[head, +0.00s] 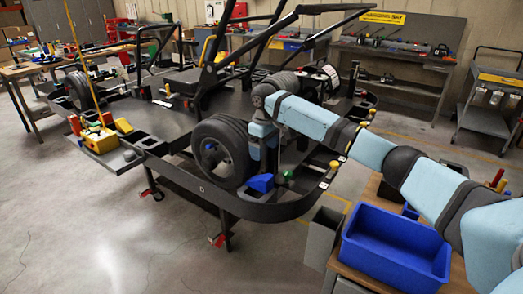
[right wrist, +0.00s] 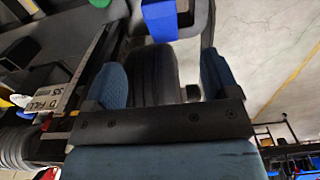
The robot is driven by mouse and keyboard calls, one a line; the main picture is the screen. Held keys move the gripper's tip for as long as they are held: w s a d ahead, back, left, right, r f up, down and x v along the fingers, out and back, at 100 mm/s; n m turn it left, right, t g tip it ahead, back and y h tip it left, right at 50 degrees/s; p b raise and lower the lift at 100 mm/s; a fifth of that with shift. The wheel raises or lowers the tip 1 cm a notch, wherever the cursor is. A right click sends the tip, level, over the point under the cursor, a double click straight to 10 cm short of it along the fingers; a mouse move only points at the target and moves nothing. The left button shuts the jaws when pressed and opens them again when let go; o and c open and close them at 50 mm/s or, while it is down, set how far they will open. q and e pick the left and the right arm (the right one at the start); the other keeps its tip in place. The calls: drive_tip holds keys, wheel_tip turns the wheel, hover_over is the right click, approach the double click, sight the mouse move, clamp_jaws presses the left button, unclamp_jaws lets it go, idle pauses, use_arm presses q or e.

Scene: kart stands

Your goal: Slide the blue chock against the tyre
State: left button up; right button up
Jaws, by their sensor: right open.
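The blue chock (head: 261,183) lies on the dark bumper tray of the kart, just right of the lower part of the black tyre (head: 220,150). In the right wrist view the blue chock (right wrist: 160,20) shows at the top edge, partly cut off, beyond the tyre (right wrist: 155,75). The two look very close; I cannot tell if they touch. My right gripper (head: 262,148) is beside the tyre, above the chock. Its two blue-padded fingers (right wrist: 163,78) are apart, with the tyre showing between them and no chock in them. My left gripper is not in view.
A green knob (head: 288,175) stands on the tray right of the chock. A blue bin (head: 395,250) sits on a wooden bench at the lower right. A yellow block and tools (head: 98,138) lie on the kart's left end. The floor at the front left is clear.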

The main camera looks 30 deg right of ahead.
sight(264, 177)
drive_tip(key=shift+f, duration=0.15)
wheel_tip(264, 177, down, 14)
drive_tip(key=shift+r+b, duration=0.15)
drive_tip(key=shift+b, duration=0.25)
idle(0.4)
drive_tip(key=c, duration=1)
drive_tip(key=o, duration=1)
drive_tip(key=shift+r, duration=0.15)
wheel_tip(264, 177, up, 14)
drive_tip(key=shift+f+p, duration=0.15)
drive_tip(key=shift+p, duration=0.3)
